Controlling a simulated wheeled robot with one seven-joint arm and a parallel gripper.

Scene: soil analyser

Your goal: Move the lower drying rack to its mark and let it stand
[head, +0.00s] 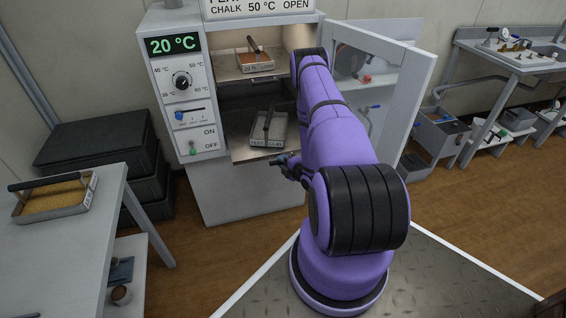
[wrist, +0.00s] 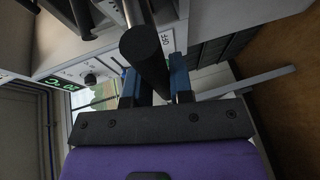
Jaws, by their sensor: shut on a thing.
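The lower drying rack (head: 266,142), a light tray with a black bar handle, is at the lower level of the open oven (head: 167,80). I cannot tell whether it touches the shelf (head: 242,152). My gripper (head: 276,159) is just in front of the rack in the head view, where its hold is hard to make out. In the wrist view the gripper (wrist: 155,88) has the rack's black handle (wrist: 148,60) between its blue fingers, with the round end towards the camera. I cannot make out the rack's mark.
The upper rack (head: 256,66) sits on the shelf above. The oven door (head: 402,75) stands open on the right. A table (head: 75,225) at left bears another rack (head: 52,205) with a brown filling. Dark boxes (head: 95,145) stand between table and oven.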

